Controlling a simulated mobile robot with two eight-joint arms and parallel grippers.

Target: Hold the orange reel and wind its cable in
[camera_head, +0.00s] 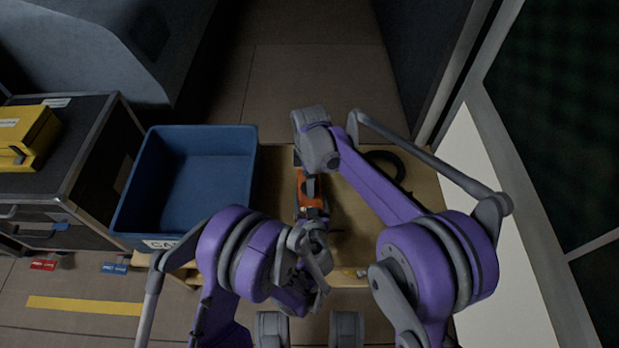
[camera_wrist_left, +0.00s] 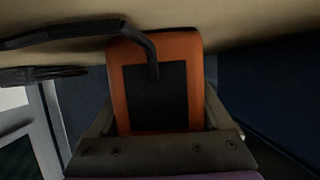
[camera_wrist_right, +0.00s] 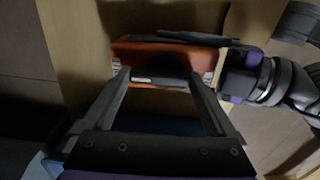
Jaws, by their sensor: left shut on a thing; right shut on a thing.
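The orange reel (camera_head: 309,190) is over the wooden bench top (camera_head: 345,245), partly hidden by my arms. In the left wrist view its orange body with a dark panel (camera_wrist_left: 160,95) sits between the fingers of my left gripper (camera_wrist_left: 160,120), which is shut on it. My right gripper (camera_wrist_right: 160,75) is at the reel's other side, its fingers around a small dark and pale part, seemingly the crank; the exact grip is partly hidden. The black cable (camera_head: 392,160) curves on the bench right of the reel. It also shows beside the reel in the left wrist view (camera_wrist_left: 60,32).
A blue crate (camera_head: 248,165) with a partly hidden white label stands left of the reel. A black case (camera_head: 75,150) with a yellow box (camera_head: 30,135) on it is further left. A pale panel (camera_head: 490,220) borders the bench's right side.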

